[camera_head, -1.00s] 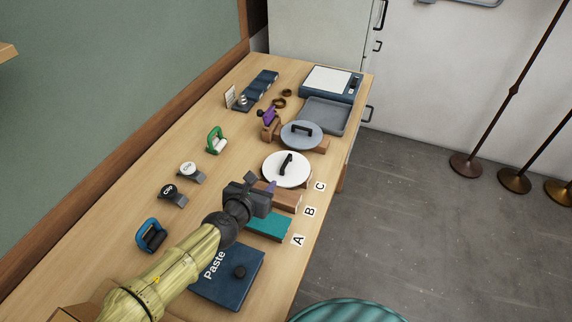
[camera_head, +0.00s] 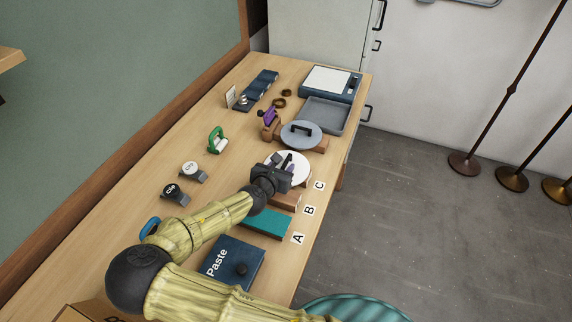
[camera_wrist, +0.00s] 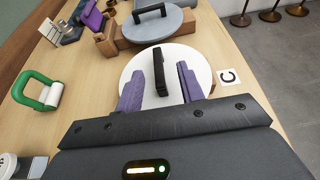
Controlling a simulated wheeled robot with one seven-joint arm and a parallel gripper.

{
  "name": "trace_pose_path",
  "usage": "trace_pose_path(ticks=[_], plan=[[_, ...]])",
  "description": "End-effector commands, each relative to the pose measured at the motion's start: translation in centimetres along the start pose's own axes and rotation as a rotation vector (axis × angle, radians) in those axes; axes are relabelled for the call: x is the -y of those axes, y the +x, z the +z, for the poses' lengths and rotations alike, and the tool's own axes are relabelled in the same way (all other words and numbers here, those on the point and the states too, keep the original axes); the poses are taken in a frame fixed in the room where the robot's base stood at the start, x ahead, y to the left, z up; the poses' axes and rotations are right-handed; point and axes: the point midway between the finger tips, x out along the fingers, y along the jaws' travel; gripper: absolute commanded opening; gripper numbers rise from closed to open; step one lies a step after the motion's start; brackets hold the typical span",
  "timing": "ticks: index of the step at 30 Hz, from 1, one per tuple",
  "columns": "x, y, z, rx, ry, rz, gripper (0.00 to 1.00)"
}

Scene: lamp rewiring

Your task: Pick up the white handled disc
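The white handled disc (camera_head: 300,163) lies at the place marked C, with a black bar handle on top; my arm partly covers it in the head view. In the wrist view the white disc (camera_wrist: 202,68) fills the middle, and its black handle (camera_wrist: 159,72) stands between my two purple fingers. My gripper (camera_wrist: 160,80) is open, with a finger on each side of the handle and visible gaps to it. In the head view my gripper (camera_head: 284,163) is over the disc. I cannot tell its exact height above the disc.
A grey-blue handled disc (camera_head: 301,135) sits on brown blocks just behind. A green-handled tool (camera_head: 217,140) and two round "Clip" items (camera_head: 190,168) are to the left. A teal block (camera_head: 266,223) and blue Paste box (camera_head: 235,262) are nearer.

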Motion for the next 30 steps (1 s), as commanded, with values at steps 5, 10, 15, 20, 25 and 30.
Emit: trace_pose_path(ticks=[5, 10, 15, 20, 25, 30], plan=[[0.1, 0.4, 0.0, -0.001, 0.001, -0.003, 0.38], [0.7, 0.8, 0.2, 0.0, 0.005, -0.013, 0.38], [0.4, 2.0, 0.2, 0.0, 0.004, -0.012, 0.38], [-0.2, 4.2, -0.1, 0.0, 0.002, -0.005, 0.38], [-0.4, 5.5, -0.3, 0.0, 0.0, 0.0, 0.38], [-0.5, 5.5, -0.4, 0.0, 0.0, 0.0, 0.38]])
